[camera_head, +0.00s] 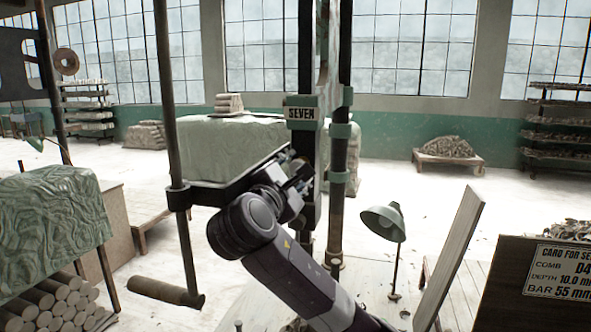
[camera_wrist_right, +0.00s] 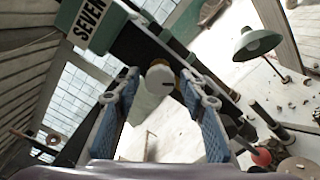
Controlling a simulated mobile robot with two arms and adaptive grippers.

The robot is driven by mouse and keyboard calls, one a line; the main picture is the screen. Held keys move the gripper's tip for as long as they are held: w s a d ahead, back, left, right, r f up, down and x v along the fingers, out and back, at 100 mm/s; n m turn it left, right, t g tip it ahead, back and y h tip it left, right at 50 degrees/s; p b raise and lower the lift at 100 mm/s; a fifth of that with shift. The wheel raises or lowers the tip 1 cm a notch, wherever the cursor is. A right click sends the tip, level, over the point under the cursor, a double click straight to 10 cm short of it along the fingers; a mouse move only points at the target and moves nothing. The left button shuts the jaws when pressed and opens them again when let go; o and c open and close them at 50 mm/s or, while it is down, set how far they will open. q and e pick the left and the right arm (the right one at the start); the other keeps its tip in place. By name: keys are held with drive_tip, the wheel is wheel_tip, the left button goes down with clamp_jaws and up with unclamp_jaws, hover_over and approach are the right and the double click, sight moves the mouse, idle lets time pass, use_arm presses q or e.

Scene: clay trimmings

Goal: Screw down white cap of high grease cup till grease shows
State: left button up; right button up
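The white cap (camera_wrist_right: 152,95) shows in the right wrist view as a pale cylinder with a brass-coloured rim (camera_wrist_right: 186,82) behind it. My right gripper (camera_wrist_right: 160,76) has its two blue-padded fingers apart, one on each side of the cap. A gap shows by the left finger; contact on the right side is unclear. In the head view my right gripper (camera_head: 298,180) is at the dark machine column below the SEVEN plate (camera_head: 302,113), and the cap is hidden there. No grease is visible. My left gripper is out of view.
A dark vertical lever (camera_head: 172,100) with a brown handle (camera_head: 165,292) hangs left of my arm. A green lamp (camera_head: 384,222) and a leaning board (camera_head: 450,260) stand to the right. A covered clay stack (camera_head: 50,225) is at left. A red knob (camera_wrist_right: 262,157) shows near the right finger.

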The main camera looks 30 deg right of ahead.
drive_tip(key=c, duration=0.9)
clamp_jaws()
drive_tip(key=shift+f+m+b, duration=0.15)
drive_tip(key=shift+m+b, duration=0.8)
drive_tip(key=shift+m, duration=0.45)
drive_tip(key=m+b, duration=0.2)
drive_tip(key=m, duration=0.1)
drive_tip(key=shift+m, duration=0.3)
drive_tip(key=m+b, duration=0.4)
drive_tip(key=m, duration=0.2)
drive_tip(key=m+b, duration=0.1)
drive_tip(key=m, duration=0.2)
drive_tip(key=shift+m+b, duration=0.9)
drive_tip(key=shift+m, duration=0.8)
